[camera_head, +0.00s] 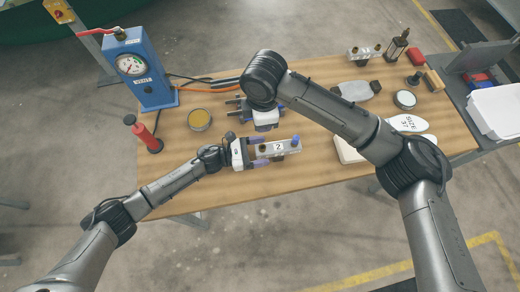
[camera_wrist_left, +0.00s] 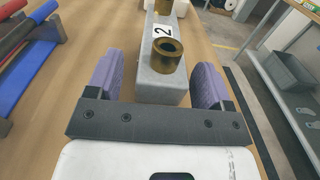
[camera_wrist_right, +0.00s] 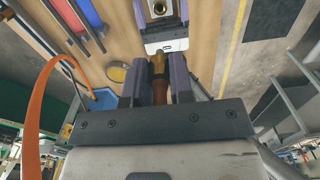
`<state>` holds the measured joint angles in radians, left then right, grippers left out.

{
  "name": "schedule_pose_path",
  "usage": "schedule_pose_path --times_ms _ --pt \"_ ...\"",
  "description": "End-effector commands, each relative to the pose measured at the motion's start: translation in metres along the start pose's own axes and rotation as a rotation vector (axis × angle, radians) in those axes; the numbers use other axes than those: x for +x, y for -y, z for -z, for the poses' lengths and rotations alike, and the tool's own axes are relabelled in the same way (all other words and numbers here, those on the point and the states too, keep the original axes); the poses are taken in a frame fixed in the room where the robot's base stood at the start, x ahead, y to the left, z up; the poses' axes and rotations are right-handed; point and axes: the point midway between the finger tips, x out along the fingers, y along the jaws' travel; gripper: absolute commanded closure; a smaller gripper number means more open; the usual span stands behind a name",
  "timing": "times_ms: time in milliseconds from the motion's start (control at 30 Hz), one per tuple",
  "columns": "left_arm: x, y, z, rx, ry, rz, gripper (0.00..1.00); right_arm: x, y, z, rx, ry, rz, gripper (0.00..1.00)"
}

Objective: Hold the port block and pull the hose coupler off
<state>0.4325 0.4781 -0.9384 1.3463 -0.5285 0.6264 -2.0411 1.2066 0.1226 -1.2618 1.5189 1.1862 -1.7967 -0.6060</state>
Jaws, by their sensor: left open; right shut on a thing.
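The grey port block (camera_head: 265,155), marked 2, lies at the middle of the wooden table's near side. In the left wrist view the block (camera_wrist_left: 160,88) shows an open brass port (camera_wrist_left: 167,54) at its near end. My left gripper (camera_head: 262,155) is open, its purple fingers (camera_wrist_left: 157,78) on either side of the block's end, with a gap visible on the left side. My right gripper (camera_wrist_right: 160,72) is shut on a brown and brass piece, which looks like the hose coupler (camera_wrist_right: 159,88). It is apart from the block's brass port (camera_wrist_right: 158,8). The right arm partly hides this gripper in the head view.
A blue gauge stand (camera_head: 148,85), a red hand tool (camera_head: 147,136) and a yellow-filled tin (camera_head: 199,119) stand at left. An orange hose (camera_wrist_right: 39,100) loops beside my right gripper. White insole pieces (camera_head: 408,123) lie at right. Table front left is clear.

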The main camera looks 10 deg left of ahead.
Motion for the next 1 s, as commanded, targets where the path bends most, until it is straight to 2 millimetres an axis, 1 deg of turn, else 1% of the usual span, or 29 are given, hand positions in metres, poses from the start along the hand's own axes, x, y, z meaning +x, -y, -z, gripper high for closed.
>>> schedule_pose_path --times_ms 167,267,367,500,700,833,1000 --pt "-0.002 0.000 0.000 0.000 0.000 0.000 0.26 0.000 0.000 0.000 0.000 0.000 0.000 1.00" --pt "-0.009 0.000 0.000 -0.001 0.000 0.000 0.26 0.000 0.000 0.000 0.000 0.000 0.000 1.00" --pt "-0.024 0.000 0.001 -0.001 -0.001 -0.001 0.26 0.000 0.000 0.000 0.000 0.000 0.000 1.00" --pt "-0.051 0.001 0.001 -0.001 -0.002 -0.001 0.26 0.000 0.000 0.000 0.000 0.000 0.000 1.00" --pt "-0.086 0.001 0.001 -0.001 -0.002 0.000 0.26 0.000 0.000 0.000 0.000 0.000 0.000 1.00" --pt "-0.103 0.000 0.001 0.000 -0.001 0.000 0.26 0.000 0.000 0.000 0.000 0.000 0.000 1.00" --pt "-0.116 0.000 0.000 0.000 -0.001 0.000 0.26 0.000 0.000 0.000 0.000 0.000 0.000 1.00"
